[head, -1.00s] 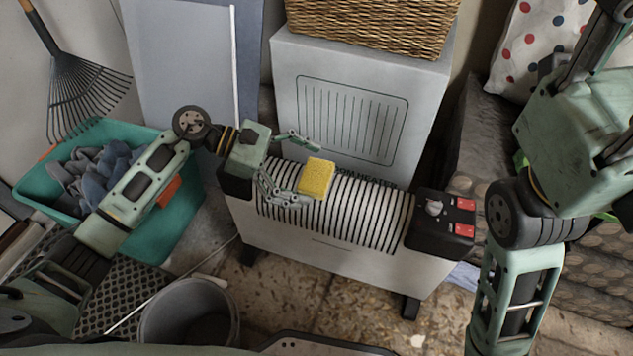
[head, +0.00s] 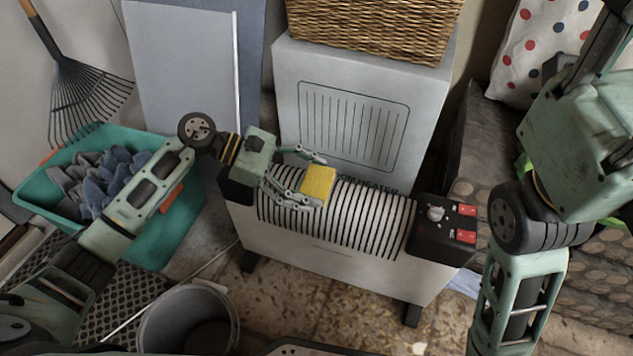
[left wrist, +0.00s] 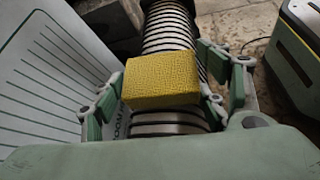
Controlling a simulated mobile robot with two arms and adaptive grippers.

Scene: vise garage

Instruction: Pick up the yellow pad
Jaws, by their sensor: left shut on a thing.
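The yellow pad (head: 318,184) is a small block over the slatted top of the white heater (head: 330,250). My left gripper (head: 312,180) comes in from the left and is shut on the pad. In the left wrist view the pad (left wrist: 162,80) sits between the two fingers (left wrist: 168,88), with the dark slats below it. I cannot tell exactly how far the pad is from the slats. My right arm (head: 525,215) shows at the right, but its gripper is out of view.
A heater box (head: 350,110) with a wicker basket (head: 375,25) on it stands behind the heater. A teal crate of cloths (head: 165,235) is at the left, and a grey bucket (head: 188,318) is in front. The heater's control panel (head: 442,228) is at its right end.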

